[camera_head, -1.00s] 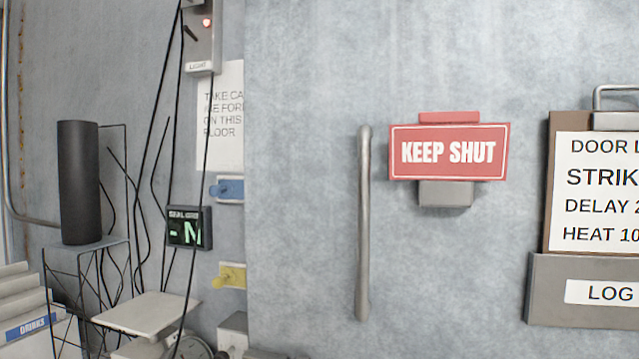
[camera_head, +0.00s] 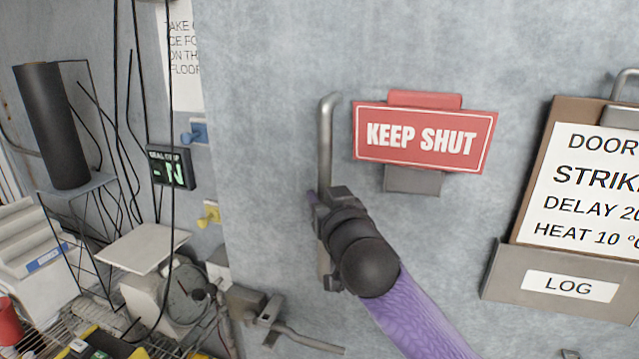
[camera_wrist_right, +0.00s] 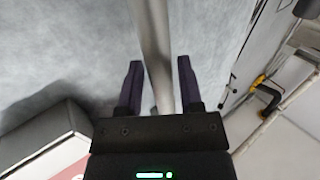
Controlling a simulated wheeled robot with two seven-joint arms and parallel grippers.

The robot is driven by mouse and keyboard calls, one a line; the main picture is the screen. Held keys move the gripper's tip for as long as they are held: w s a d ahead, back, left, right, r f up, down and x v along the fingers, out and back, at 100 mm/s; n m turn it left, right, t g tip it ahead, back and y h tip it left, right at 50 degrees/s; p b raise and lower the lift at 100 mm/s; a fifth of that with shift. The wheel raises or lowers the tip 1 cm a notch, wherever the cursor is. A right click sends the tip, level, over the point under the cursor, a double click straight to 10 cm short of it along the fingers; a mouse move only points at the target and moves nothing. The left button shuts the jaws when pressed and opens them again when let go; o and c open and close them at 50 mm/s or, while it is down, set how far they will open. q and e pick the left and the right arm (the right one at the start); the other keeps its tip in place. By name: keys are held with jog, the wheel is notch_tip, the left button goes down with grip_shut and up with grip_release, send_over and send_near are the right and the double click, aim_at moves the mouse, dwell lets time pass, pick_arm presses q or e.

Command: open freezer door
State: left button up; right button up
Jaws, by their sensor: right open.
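The freezer door (camera_head: 270,80) is a large grey panel and looks closed. A vertical metal bar handle (camera_head: 326,140) is fixed on it, left of the red KEEP SHUT sign. My right gripper (camera_head: 315,205) is at the lower half of the handle and hides part of it. In the right wrist view the handle (camera_wrist_right: 152,45) runs between the two open dark fingers of the gripper (camera_wrist_right: 158,88), with a gap visible on each side. My left gripper is not in view.
The KEEP SHUT sign (camera_head: 424,138) and a clipboard holder marked LOG (camera_head: 560,285) stick out from the door at right. A metal lever (camera_head: 300,338) is low beside the door edge. A cluttered wire shelf (camera_head: 75,325) and black cables stand at left.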

jog(key=shift+x, duration=1.35)
grip_shut()
dwell(0.5)
